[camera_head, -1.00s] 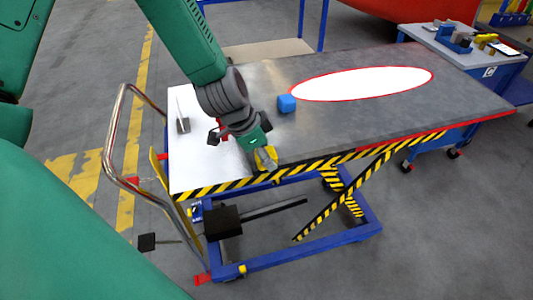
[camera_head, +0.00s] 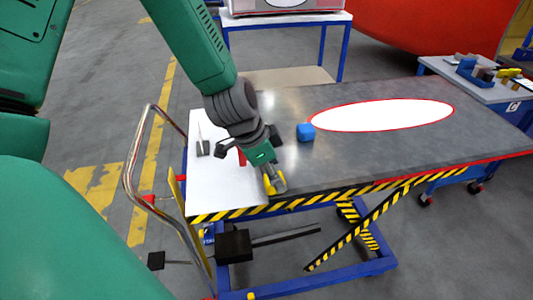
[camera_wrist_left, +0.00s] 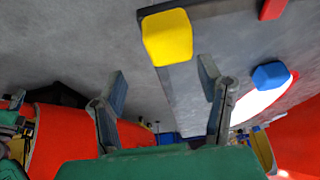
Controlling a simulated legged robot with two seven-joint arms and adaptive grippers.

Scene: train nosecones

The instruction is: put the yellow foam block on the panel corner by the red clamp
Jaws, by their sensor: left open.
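The yellow foam block (camera_wrist_left: 167,37) sits at the corner of the grey panel (camera_wrist_left: 180,85) in the left wrist view, overlapping the panel's dark edge. In the head view the block (camera_head: 267,186) is partly hidden by my left gripper (camera_head: 274,181). My left gripper also shows in the wrist view (camera_wrist_left: 163,84), its two fingers spread and empty, with the block beyond the fingertips. The red clamp (camera_wrist_left: 272,9) is at the panel edge to the right of the block; in the head view it (camera_head: 241,157) is mostly hidden behind my gripper. My right gripper is not in view.
A blue block (camera_head: 306,132) lies on the panel near the white oval (camera_head: 380,115). The panel rests on a lift cart with a white top (camera_head: 215,185) and a push handle (camera_head: 130,180). A side bench (camera_head: 465,80) with several items stands at the back right.

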